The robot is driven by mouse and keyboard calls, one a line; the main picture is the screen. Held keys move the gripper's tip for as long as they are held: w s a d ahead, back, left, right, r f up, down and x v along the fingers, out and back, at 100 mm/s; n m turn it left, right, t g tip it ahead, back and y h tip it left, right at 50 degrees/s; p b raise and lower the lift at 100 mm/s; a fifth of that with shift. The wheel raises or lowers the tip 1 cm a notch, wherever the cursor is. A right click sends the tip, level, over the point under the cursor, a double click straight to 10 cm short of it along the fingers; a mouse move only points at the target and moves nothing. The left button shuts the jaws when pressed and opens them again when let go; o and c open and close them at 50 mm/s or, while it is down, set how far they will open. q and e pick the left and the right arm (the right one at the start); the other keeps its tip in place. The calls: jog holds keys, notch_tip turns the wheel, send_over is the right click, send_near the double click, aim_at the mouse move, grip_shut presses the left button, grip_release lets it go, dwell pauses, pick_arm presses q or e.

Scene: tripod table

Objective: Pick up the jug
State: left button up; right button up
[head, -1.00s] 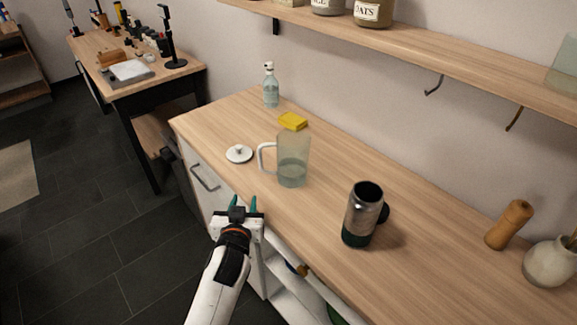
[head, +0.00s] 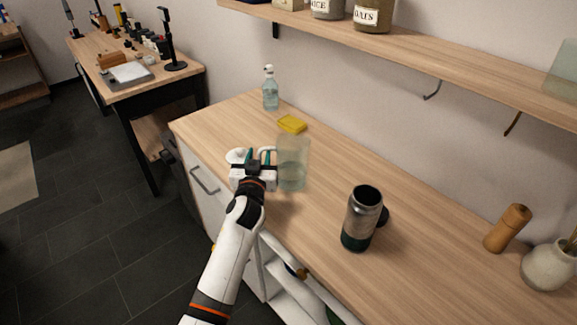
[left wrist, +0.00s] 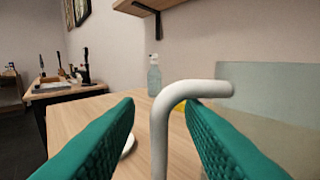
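The clear, greenish jug (head: 293,164) stands upright on the wooden counter, its white handle toward the left. My left gripper (head: 259,157) is at the handle's side of the jug, with its green fingers apart. In the left wrist view the white handle (left wrist: 160,125) stands between the two open fingers (left wrist: 160,130), nearer the right one; I cannot tell whether it touches that finger. The jug's clear body (left wrist: 270,95) fills the right of that view. My right gripper is not in view.
A white lid (head: 236,155) lies just left of my gripper. A yellow sponge (head: 292,123) and a soap bottle (head: 270,90) stand behind the jug. A steel flask (head: 361,218) is to the right, with clear counter between.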

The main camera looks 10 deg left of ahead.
pick_arm(q)
jog(key=w, duration=0.2)
jog(key=shift+w+a+f, duration=0.1)
jog(key=shift+w+a, duration=0.05)
jog(key=shift+w, duration=0.25)
jog(key=shift+s, duration=0.1)
grip_shut()
